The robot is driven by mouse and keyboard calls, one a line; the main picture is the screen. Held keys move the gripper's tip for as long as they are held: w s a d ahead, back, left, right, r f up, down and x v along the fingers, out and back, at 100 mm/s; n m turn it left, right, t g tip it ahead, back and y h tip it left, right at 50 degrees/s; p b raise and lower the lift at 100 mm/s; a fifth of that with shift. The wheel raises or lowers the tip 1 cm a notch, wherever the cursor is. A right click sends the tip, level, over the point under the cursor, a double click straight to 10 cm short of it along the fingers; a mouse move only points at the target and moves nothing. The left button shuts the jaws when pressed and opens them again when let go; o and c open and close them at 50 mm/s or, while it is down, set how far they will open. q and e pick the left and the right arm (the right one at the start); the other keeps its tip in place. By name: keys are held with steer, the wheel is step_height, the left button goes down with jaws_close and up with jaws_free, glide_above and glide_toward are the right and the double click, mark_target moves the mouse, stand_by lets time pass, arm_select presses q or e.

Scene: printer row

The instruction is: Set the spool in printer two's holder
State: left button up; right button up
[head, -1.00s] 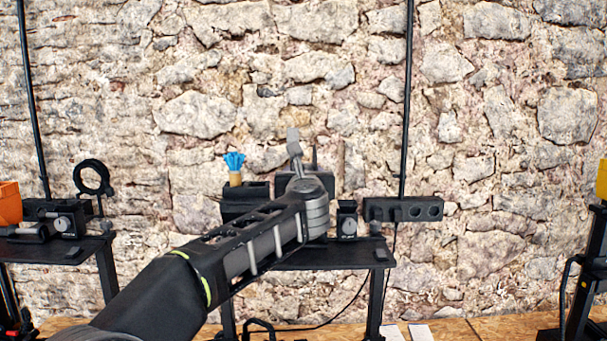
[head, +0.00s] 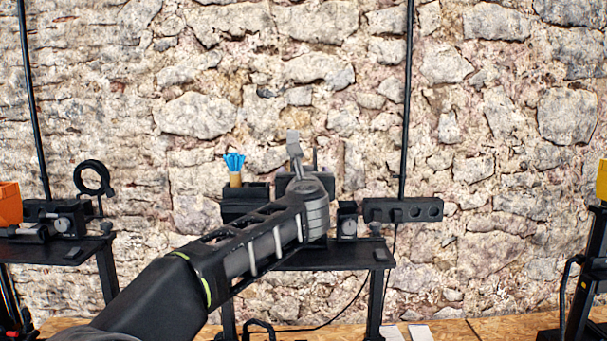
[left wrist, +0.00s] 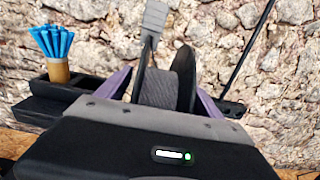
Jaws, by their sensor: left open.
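The spool (left wrist: 167,88) shows in the left wrist view, with black flanges and dark grey winding, standing just beyond my gripper's body. In the head view my arm mostly hides it. My left gripper (head: 301,152) is over the middle station's black table (head: 345,258). One grey finger points up, and the other is hard to make out. The jaws are open, so the spool is not clamped. Purple parts flank the spool in the wrist view. I cannot tell printer two's holder apart, nor whether the spool rests in it. My right gripper is not in view.
A cup of blue sticks (head: 235,170) stands left of the gripper; it also shows in the left wrist view (left wrist: 55,55). A black bar (head: 403,209) with round holes lies to the right. Side stations carry an orange object (head: 9,204) and a yellow object (head: 601,180). A stone wall stands behind.

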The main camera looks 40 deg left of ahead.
arm_select(q)
steer(key=shift+s+d, duration=0.35)
steer(key=shift+s, duration=0.1)
steer(key=b+v, duration=0.2)
steer(key=v, duration=0.4)
steer(key=shift+s+d, duration=0.2)
steer(key=shift+s, duration=0.05)
stand_by(0.4)
